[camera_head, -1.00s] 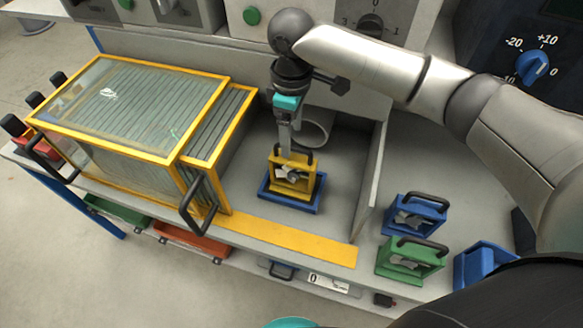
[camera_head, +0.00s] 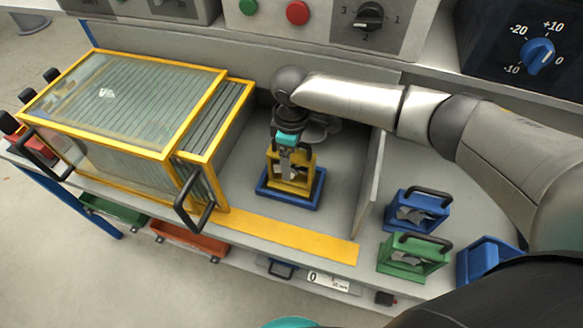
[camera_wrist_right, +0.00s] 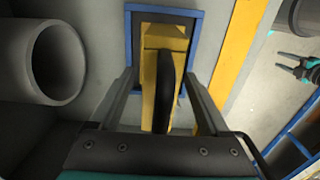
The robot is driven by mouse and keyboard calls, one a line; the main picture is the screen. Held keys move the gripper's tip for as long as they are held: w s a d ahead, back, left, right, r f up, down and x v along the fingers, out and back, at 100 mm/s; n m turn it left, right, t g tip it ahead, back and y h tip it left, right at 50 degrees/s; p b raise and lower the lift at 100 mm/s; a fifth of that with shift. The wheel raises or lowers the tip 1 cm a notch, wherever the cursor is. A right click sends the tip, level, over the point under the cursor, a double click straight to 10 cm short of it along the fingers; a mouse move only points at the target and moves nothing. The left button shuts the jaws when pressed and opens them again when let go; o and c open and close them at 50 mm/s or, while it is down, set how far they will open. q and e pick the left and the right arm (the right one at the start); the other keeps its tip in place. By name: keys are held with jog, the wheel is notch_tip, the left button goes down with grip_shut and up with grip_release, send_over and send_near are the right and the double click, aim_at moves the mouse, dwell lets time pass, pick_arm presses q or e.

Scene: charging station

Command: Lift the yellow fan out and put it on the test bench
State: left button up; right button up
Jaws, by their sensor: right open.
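The yellow fan (camera_head: 291,180) stands upright in a blue square tray (camera_head: 291,201) inside the grey bay, in the middle of the head view. In the right wrist view the yellow fan (camera_wrist_right: 166,42) with its dark handle lies between the two fingers, inside the blue tray rim (camera_wrist_right: 128,45). My right gripper (camera_head: 287,155) is over the fan from above, its fingers open, one on each side of the handle (camera_wrist_right: 165,88). My right gripper also shows in the wrist view (camera_wrist_right: 160,95). My left gripper is not seen in the head view.
A glass-topped yellow-framed cabinet (camera_head: 120,100) stands left of the bay. A grey divider wall (camera_head: 369,185) borders the bay on the right. Beyond it sit a blue fan (camera_head: 416,211), a green fan (camera_head: 412,256) and a blue bin (camera_head: 488,262). A yellow strip (camera_head: 285,236) runs along the front.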

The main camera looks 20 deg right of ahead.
grip_shut()
dwell(0.6)
